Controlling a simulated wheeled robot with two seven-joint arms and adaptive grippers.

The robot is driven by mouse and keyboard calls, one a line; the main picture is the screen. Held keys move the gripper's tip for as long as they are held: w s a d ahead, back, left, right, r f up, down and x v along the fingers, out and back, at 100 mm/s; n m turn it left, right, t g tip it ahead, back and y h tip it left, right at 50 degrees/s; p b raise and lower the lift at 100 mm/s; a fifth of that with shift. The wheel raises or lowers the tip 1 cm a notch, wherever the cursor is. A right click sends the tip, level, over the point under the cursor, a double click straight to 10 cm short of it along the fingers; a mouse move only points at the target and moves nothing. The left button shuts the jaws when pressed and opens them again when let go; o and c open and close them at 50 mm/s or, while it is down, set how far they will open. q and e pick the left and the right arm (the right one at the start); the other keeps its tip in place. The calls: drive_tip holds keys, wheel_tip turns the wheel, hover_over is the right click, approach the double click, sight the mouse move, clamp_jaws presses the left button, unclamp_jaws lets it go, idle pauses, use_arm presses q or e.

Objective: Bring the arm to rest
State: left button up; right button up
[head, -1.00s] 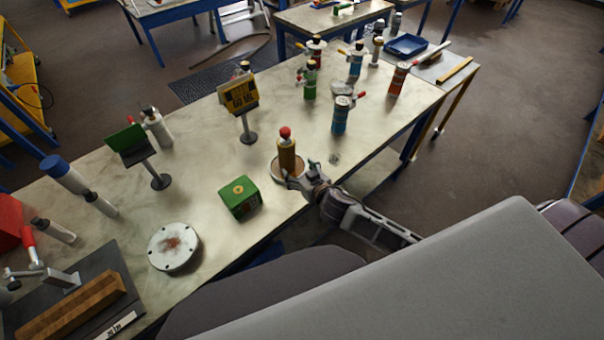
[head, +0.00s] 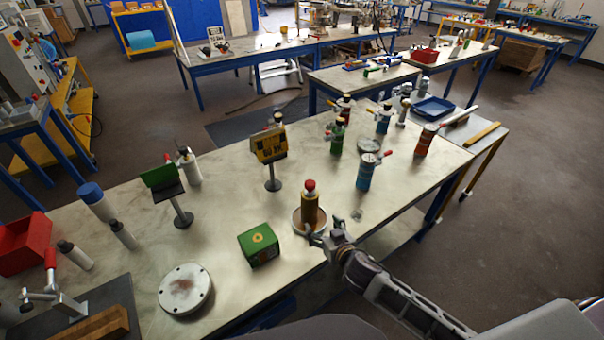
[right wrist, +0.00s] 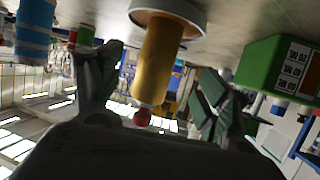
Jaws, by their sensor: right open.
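My right gripper (head: 328,238) is at the near edge of the bench (head: 225,285), just in front of a brass-coloured cylinder with a red top (head: 310,208). The cylinder stands upright on a round flanged base (head: 297,226). In the right wrist view the picture is upside down; the cylinder (right wrist: 157,65) shows between the two spread fingers of the gripper (right wrist: 155,95). The fingers are open, and I see no finger closed on it. My left gripper is not in view.
A green box (head: 259,247) and a round flanged lid (head: 186,290) lie left of the gripper. A blue vessel (head: 366,172) stands to its right. Yellow (head: 268,145) and green (head: 161,178) signs stand behind. Bare bench lies between them.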

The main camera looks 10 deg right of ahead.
drive_tip(key=shift+s+d, duration=0.1)
drive_tip(key=s+d+g+h, duration=0.1)
drive_tip(key=s+d+g, duration=0.2)
drive_tip(key=s+g, duration=1.15)
drive_tip(key=s+f+t, duration=0.2)
drive_tip(key=s+f, duration=0.1)
drive_tip(key=f, duration=1.4)
drive_tip(key=s+f+t, duration=0.1)
drive_tip(key=s+f, duration=0.3)
drive_tip(key=f, duration=1.2)
drive_tip(key=s+d+f, duration=0.2)
drive_tip(key=s+f, duration=0.8)
drive_tip(key=s, duration=0.1)
drive_tip(key=s+d+f+n, duration=0.1)
drive_tip(key=s+f, duration=0.9)
drive_tip(key=s, duration=0.1)
drive_tip(key=shift+d+g+h, duration=0.3)
drive_tip(key=shift+d+g, duration=0.1)
drive_tip(key=shift+g, duration=0.05)
drive_tip(key=shift+s+f, duration=0.1)
